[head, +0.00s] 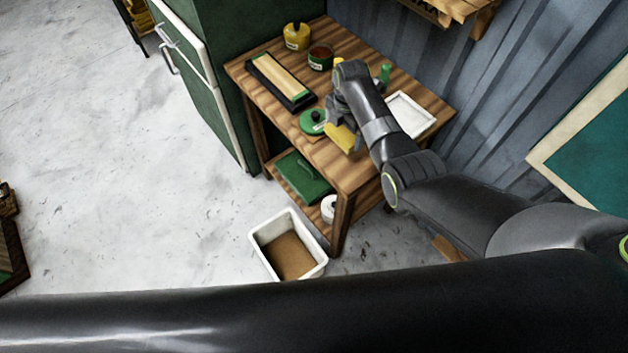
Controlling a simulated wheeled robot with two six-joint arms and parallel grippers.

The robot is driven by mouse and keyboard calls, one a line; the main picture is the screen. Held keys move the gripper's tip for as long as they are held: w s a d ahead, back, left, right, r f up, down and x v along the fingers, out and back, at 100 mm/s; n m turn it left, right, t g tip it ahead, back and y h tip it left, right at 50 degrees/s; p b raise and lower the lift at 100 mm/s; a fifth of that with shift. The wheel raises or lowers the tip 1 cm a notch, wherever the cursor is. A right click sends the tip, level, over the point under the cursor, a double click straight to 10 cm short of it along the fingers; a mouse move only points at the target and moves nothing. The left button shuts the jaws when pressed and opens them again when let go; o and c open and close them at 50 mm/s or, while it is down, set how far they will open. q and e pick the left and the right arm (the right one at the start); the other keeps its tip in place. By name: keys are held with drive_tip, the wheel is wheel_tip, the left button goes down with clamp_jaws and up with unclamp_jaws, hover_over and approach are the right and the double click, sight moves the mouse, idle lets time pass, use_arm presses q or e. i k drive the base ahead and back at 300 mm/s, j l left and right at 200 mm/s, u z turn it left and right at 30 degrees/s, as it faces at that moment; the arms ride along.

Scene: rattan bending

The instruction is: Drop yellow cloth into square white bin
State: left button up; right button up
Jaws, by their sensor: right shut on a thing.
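The yellow cloth (341,137) hangs at my right gripper (335,118), over the front part of the wooden table. My right gripper is shut on the cloth; its fingers are partly hidden by its own wrist. The square white bin (289,246) stands on the floor in front of the table, to the lower left of the gripper. Its inside shows a brown bottom. The cloth is apart from the bin, higher and to its upper right. My left gripper is not in view.
The wooden table (375,165) holds a sharpening-stone-like block in a black tray (280,82), a green round tin (312,121), a yellow pot (297,37), a dark red-topped tin (320,58) and a white tray (410,114). A green case (302,177) lies on the lower shelf. Floor left of the bin is clear.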

sight(294, 260)
drive_tip(key=k, duration=0.9)
drive_tip(key=j+u, duration=0.1)
drive_tip(key=k+j, duration=0.05)
